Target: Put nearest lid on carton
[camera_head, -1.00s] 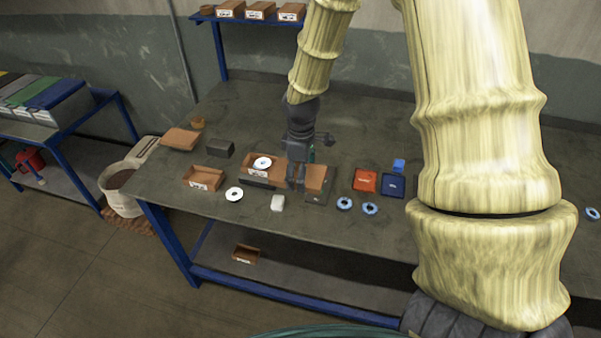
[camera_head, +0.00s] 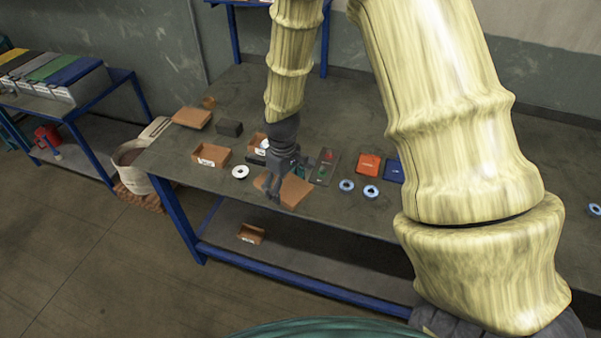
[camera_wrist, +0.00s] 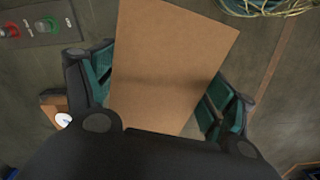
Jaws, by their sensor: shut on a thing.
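My gripper (camera_head: 273,191) is shut on a flat brown cardboard lid (camera_head: 293,190), held near the table's front edge. In the wrist view the lid (camera_wrist: 172,60) lies between the two green-padded fingers. An open brown carton (camera_head: 257,141) with a white disc in it stands behind my gripper, partly hidden by my arm. A corner of it shows at the left in the wrist view (camera_wrist: 52,103). Another open carton (camera_head: 211,155) with a white label stands to the left. A second flat brown piece (camera_head: 191,118), perhaps another lid, lies at the back left.
A panel with red and green buttons (camera_head: 323,168) lies right of my gripper. Red (camera_head: 369,163) and blue (camera_head: 394,170) boxes are further right.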

